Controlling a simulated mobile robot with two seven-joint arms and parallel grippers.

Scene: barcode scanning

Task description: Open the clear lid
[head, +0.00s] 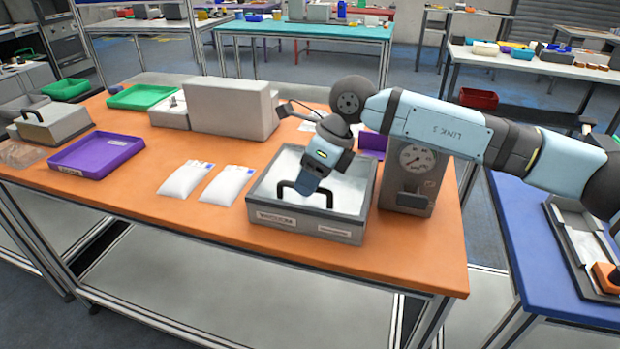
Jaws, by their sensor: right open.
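A grey box labelled VACUUM (292,221) stands on the orange table (395,270). Its clear lid (348,193) is closed flat over the top, with a dark handle (328,197) near its front edge. My right arm reaches in from the right, and my right gripper (302,187) points down at the handle. The gripper is open. Its fingertips overlap the handle in the picture, and I cannot tell whether they touch it or straddle it. The gripper hides the middle of the handle and part of the lid. My left gripper is not in view.
A grey gauge unit (408,192) stands close to the box's right side. Two white packets (228,185) lie to its left. A purple tray (97,153), a green tray (140,96) and a large grey block (232,108) stand farther left and back. The table's front strip is clear.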

